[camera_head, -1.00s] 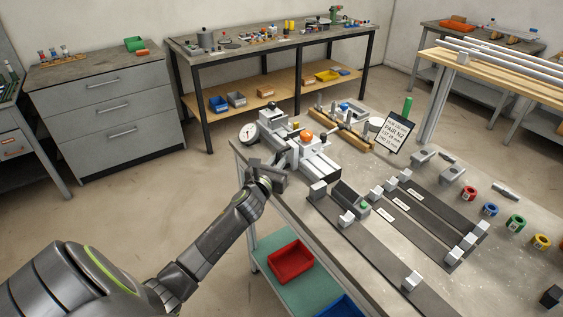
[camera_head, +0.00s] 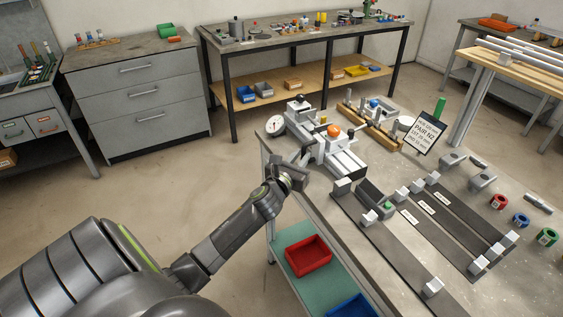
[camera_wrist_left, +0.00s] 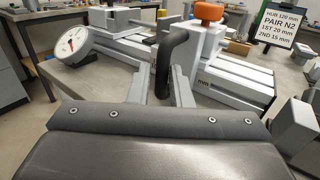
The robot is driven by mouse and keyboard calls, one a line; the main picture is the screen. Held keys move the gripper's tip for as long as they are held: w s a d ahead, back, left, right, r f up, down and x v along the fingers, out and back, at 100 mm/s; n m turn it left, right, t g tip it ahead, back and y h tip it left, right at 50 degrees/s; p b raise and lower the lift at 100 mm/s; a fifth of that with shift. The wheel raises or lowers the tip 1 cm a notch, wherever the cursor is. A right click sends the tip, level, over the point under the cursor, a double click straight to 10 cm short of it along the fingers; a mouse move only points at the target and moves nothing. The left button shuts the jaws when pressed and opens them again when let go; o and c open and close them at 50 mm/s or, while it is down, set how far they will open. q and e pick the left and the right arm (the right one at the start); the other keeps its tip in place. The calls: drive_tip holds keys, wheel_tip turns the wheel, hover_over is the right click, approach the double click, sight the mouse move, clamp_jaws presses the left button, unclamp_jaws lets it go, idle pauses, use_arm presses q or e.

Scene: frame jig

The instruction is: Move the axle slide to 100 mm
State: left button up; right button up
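The jig with white and grey slide blocks stands at the table's back left corner in the head view, with an orange knob (camera_head: 334,130) and a round dial (camera_head: 274,125). In the left wrist view the dial (camera_wrist_left: 73,41) is at left, beside a grey rail, and the orange knob (camera_wrist_left: 209,11) tops a block at right. A label there seems to read HUB. My left gripper (camera_head: 301,166) is at the jig's near left side. Its fingers (camera_wrist_left: 160,88) are apart, with a black upright handle (camera_wrist_left: 169,58) showing between them; contact is unclear. My right gripper is out of view.
Dark strips with grey blocks (camera_head: 432,287) and coloured rings (camera_head: 498,202) lie on the table to the right. A red bin (camera_head: 308,252) sits on the shelf below.

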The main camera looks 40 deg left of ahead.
use_arm(q)
drive_tip(key=s+d, duration=0.3)
drive_tip(key=s, duration=1.2)
drive_tip(key=shift+b, duration=0.45)
drive_tip(key=s+a+f+n+g, duration=0.1)
drive_tip(key=s+f+n+g, duration=0.2)
drive_tip(key=f+n, duration=0.55)
drive_tip(key=s+a+f+n+g, duration=0.1)
drive_tip(key=s+f+n+g, duration=0.25)
drive_tip(key=f, duration=1.05)
drive_tip(key=s+a+f+n+g, duration=0.15)
drive_tip(key=s+f+n, duration=0.35)
drive_tip(key=f, duration=0.7)
drive_tip(key=s+d+f+n+g+h, duration=0.1)
drive_tip(key=s+d+f+n+g, duration=0.3)
drive_tip(key=s+f+n, duration=0.4)
drive_tip(key=s+d+f+n+g+h, duration=0.1)
drive_tip(key=s+d+f+n+g, duration=0.3)
drive_tip(key=s+f+n, duration=0.5)
drive_tip(key=s+d+f, duration=0.1)
drive_tip(key=s, duration=0.8)
drive_tip(key=shift+d+f+n, duration=0.3)
drive_tip(key=shift+d, duration=0.1)
